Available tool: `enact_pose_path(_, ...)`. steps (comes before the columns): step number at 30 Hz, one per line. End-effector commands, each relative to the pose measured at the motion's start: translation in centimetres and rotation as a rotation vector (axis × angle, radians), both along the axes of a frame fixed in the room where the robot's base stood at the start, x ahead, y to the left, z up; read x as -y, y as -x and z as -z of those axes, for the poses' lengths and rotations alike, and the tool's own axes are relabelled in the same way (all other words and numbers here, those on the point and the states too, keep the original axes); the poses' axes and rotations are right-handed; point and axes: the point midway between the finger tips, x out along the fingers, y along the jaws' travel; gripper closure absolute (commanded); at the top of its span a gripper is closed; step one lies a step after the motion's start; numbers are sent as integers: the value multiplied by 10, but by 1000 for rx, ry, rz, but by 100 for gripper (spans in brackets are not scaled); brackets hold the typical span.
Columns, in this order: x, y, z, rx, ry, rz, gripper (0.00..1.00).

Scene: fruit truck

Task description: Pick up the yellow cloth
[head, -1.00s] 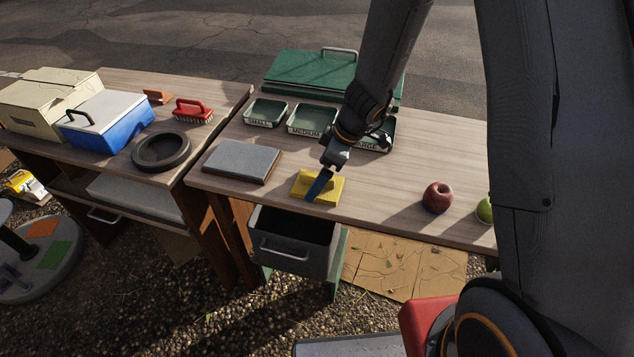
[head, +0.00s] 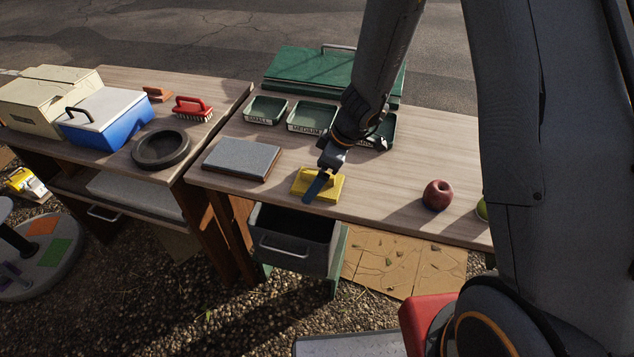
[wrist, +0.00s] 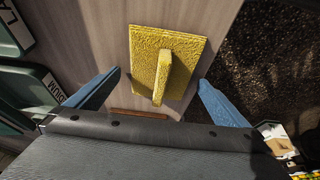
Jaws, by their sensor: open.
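The yellow cloth (head: 331,183) lies near the front edge of the wooden table, to the right of a grey flat block. In the wrist view the cloth (wrist: 144,60) looks like a flat yellow pad with a raised ridge across its middle. My gripper (head: 311,195) is at the cloth in the head view and covers part of it. In the wrist view my gripper (wrist: 158,88) has its two blue fingers spread apart, one toward each side of the ridge, with nothing held between them. I cannot tell whether the fingers touch the cloth.
A grey flat block (head: 241,160) lies left of the cloth. Green trays (head: 312,117) stand behind, partly hidden by my arm. A red apple (head: 437,195) sits to the right. An open grey drawer (head: 292,255) is below the front edge. Bare tabletop lies between cloth and apple.

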Motion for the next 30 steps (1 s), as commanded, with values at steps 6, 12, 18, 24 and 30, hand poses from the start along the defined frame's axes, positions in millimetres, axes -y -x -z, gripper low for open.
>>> enact_pose_path(6,0,0,1,0,0,-1,0)
enact_pose_path(12,0,0,2,0,0,-1,0)
enact_pose_path(18,0,0,3,0,0,-1,2)
enact_pose_path(24,0,0,2,0,0,0,35)
enact_pose_path(30,0,0,2,0,0,0,45)
